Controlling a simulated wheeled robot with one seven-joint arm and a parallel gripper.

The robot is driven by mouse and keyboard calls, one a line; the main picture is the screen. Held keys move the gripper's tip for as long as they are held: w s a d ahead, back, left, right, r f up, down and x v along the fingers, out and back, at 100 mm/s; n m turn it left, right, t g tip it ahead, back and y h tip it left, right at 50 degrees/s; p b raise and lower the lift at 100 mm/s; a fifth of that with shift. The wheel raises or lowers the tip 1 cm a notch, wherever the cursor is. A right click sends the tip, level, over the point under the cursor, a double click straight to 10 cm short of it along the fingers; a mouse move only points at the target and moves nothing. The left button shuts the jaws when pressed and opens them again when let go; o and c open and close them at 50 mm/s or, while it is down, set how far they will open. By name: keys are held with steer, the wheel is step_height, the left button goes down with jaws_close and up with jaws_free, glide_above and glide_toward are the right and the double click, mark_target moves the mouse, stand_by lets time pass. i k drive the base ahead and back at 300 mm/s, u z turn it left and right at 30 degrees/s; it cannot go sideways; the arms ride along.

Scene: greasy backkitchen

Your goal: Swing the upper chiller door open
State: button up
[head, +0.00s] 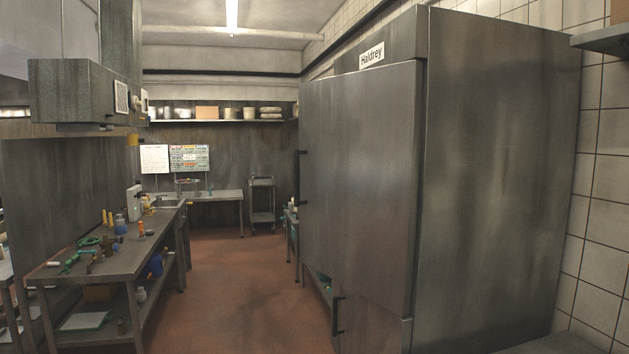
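The chiller (500,180) is a tall steel cabinet on the right with a "Haldrey" label on top. Its upper door (360,170) is a large steel panel. It looks ajar, as its left edge stands out past the cabinet front and the lower door. Its hinge side appears to be the near, right edge. A dark handle (302,178) shows at its far, left edge, mostly edge-on. The lower door (370,325) looks shut and has a black handle (337,315). The chiller's inside is hidden. My gripper is not in view.
A red floor aisle (235,280) is clear left of the chiller. A steel workbench (120,262) with tools and bottles lines the left. A trolley (262,203) stands at the back. A low bench (291,235) shows beyond the upper door. A tiled wall (600,190) closes the right.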

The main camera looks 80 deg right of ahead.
mark_target(356, 160)
steer(key=z, duration=0.5)
steer(key=k, duration=1.2)
steer(key=z, duration=1.1)
steer(key=i, duration=1.5)
steer(key=u, duration=0.8)
steer(key=i, duration=0.9)
steer(key=u, duration=0.75)
